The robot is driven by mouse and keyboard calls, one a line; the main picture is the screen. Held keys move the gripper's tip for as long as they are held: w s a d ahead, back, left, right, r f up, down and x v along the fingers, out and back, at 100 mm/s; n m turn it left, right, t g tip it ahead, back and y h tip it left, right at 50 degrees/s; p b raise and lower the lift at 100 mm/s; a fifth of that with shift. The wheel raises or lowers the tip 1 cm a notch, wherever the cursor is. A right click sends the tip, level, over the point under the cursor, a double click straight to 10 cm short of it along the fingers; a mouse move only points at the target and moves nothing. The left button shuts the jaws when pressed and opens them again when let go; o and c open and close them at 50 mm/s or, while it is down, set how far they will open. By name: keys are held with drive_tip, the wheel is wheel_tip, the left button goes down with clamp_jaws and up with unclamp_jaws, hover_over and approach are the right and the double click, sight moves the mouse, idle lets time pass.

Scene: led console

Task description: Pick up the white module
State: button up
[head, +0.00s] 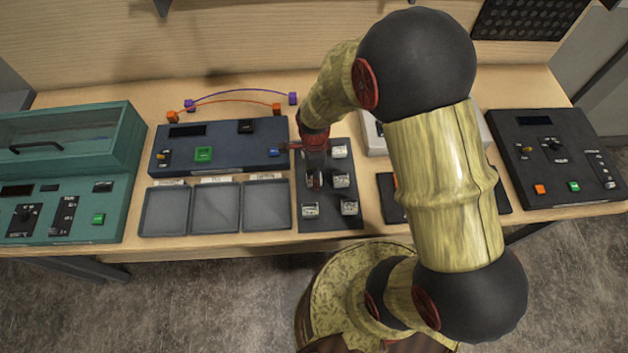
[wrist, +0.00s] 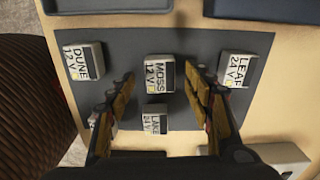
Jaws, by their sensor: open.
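Several whitish modules with dark sides and printed labels sit on a dark grey mat (head: 331,219). In the wrist view, the MOSS 12V module (wrist: 158,76) lies at the centre, between the fingertips in the picture. The DUNE 12V module (wrist: 83,62) is left, the LEAF 24V module (wrist: 238,69) right, and the LAKE 24V module (wrist: 154,118) nearer. Another module is mostly hidden behind the left finger. All look whitish, so I cannot single one out by colour. My gripper (head: 315,181) is open and empty over the mat; its height above the modules is unclear.
Three empty grey trays (head: 214,230) stand left of the mat. A blue console (head: 225,140) is behind them, with a teal console (head: 112,190) further left. A black console (head: 555,150) is at the right. My arm hides part of the table.

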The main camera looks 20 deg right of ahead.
wheel_tip(320, 180, down, 3)
drive_tip(key=c, duration=0.4)
drive_tip(key=c, duration=0.9)
